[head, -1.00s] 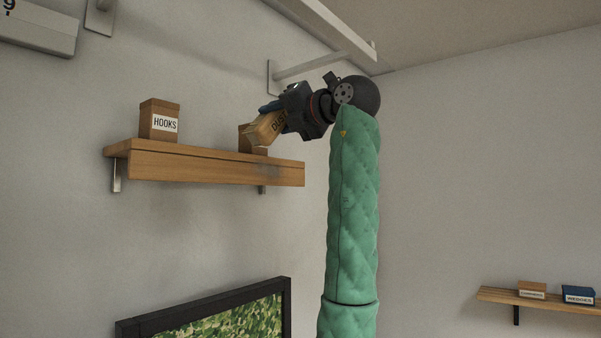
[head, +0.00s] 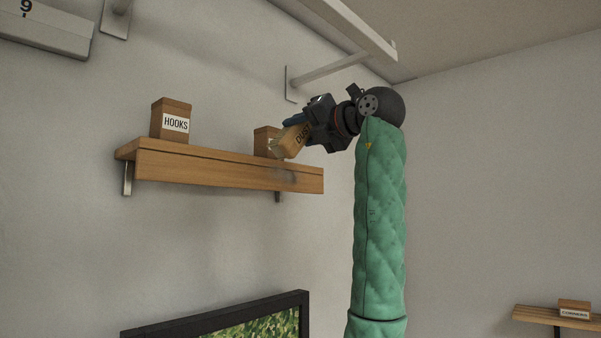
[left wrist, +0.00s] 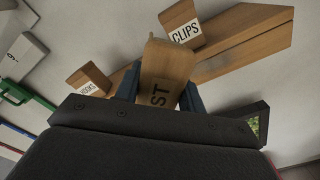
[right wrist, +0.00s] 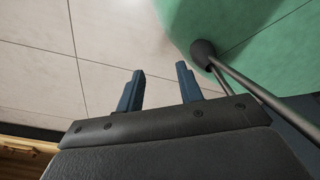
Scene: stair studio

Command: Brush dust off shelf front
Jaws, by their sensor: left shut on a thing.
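The wooden shelf (head: 220,172) is on the wall, its front facing me, with a faint grey smudge (head: 286,178) toward the right end of that front. My left gripper (head: 306,132) is shut on a tan block-like brush (head: 290,139) with dark lettering, partly read as "DUST". The brush is tilted, its pale lower end close to the shelf's upper front edge; I cannot tell whether it touches. In the left wrist view the brush (left wrist: 165,75) sits between the blue fingers, with the shelf (left wrist: 240,58) behind. My right gripper (right wrist: 160,90) is open and empty above a tiled floor.
A HOOKS box (head: 171,120) stands at the shelf's left; a CLIPS box (left wrist: 181,24) stands close behind the brush. A white wall bracket (head: 340,70) is above my left arm. A framed green picture (head: 240,322) hangs below. Another shelf (head: 560,318) is at lower right.

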